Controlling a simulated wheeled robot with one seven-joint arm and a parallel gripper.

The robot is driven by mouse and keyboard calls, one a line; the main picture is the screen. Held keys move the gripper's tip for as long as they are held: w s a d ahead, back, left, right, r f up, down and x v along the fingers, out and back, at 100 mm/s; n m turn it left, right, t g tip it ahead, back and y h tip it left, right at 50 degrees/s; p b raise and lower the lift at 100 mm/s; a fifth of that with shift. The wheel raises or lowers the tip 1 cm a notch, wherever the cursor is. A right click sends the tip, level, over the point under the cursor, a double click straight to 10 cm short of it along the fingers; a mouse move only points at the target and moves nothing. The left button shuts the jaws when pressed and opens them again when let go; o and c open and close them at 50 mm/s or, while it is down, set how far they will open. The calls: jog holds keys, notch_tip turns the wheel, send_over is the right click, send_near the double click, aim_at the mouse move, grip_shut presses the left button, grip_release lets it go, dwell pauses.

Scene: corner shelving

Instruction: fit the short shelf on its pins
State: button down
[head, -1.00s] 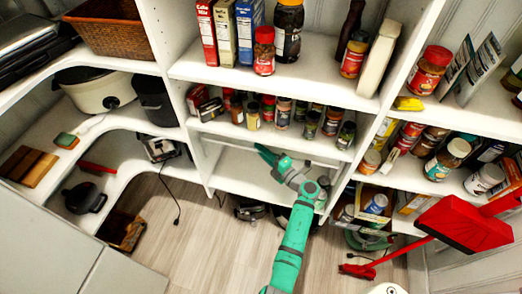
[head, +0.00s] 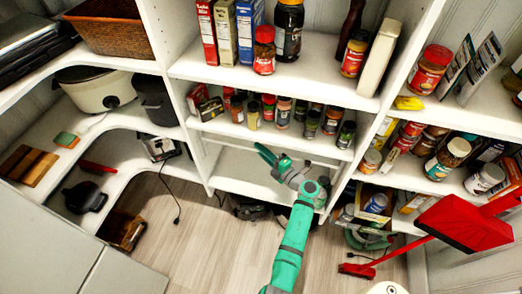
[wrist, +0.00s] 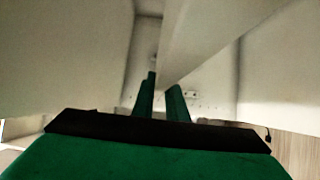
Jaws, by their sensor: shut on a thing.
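The short shelf appears to be the white board (head: 236,168) in the lower bay of the middle unit, under the spice shelf; its outline is hard to tell from the white unit around it. My green gripper (head: 267,154) is inside that bay, reaching up and left from the right. In the wrist view, my two fingers (wrist: 162,98) are close together, shut on the edge of a pale board (wrist: 195,38). The board runs up and right from the fingers. The pins, and whether the board touches them, cannot be made out.
The spice shelf (head: 270,128) with several jars is just above my gripper. The upright side panel (head: 352,165) stands close to the right of my arm. A red dustpan (head: 466,222) is at the right. Open floor (head: 190,240) lies at the lower left.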

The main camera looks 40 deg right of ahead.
jog(key=shift+r, duration=0.1)
jog(key=c, duration=1.7)
grip_release()
jog(key=shift+f, duration=0.25)
jog(key=s, duration=0.3)
jog(key=s+d, duration=0.1)
jog(key=s, duration=0.6)
jog(key=shift+s+d+r, duration=0.15)
jog(key=shift+s+d, duration=0.05)
jog(key=shift+s, duration=0.15)
